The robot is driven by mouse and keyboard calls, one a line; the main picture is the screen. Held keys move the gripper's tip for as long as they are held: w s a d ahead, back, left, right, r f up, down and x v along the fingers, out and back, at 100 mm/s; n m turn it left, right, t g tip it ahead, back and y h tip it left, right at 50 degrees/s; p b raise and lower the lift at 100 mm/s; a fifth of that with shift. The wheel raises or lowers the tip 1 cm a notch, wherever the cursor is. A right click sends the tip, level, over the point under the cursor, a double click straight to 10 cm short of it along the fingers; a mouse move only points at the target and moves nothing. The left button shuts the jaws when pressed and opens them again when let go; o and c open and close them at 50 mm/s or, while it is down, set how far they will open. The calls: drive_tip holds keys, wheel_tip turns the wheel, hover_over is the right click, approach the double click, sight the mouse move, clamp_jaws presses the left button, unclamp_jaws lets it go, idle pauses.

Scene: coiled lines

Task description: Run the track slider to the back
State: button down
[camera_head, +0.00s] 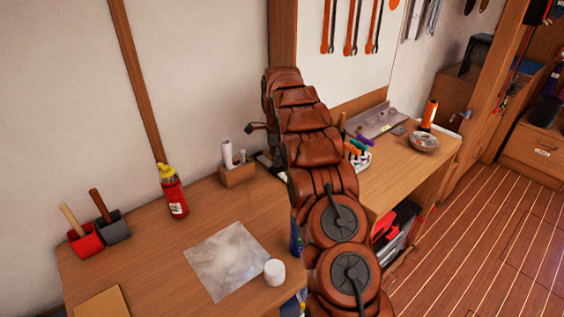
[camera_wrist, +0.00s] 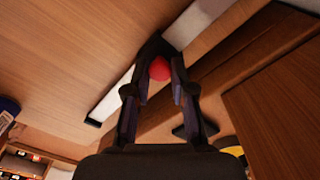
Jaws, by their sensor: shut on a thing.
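In the wrist view, my gripper (camera_wrist: 162,57) has its fingers closed around a red knob (camera_wrist: 159,70), the handle of the track slider. The knob sits between the fingers, over a pale straight track (camera_wrist: 116,98) on the wood surface. The track runs diagonally, with a dark end cap at lower left and its other stretch at upper right. The slider's body under the knob is mostly hidden by the fingers. In the head view, my brown arm covers the middle of the bench, and the knob and fingers cannot be made out there.
The wooden bench (camera_head: 150,240) holds a red bottle (camera_head: 172,192), a wooden block with white rolls (camera_head: 237,174), a grey sheet (camera_head: 228,258) and a white jar (camera_head: 274,272). A bowl (camera_head: 424,142) and an orange-topped torch (camera_head: 429,115) stand at right. Floor is clear at right.

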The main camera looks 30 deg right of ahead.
drive_tip(key=shift+w+a, duration=0.15)
drive_tip(key=shift+w, duration=0.65)
drive_tip(key=shift+w+a, duration=0.1)
drive_tip(key=shift+w, duration=0.85)
drive_tip(key=c, duration=1)
unclamp_jaws()
drive_tip(key=shift+s, duration=0.2)
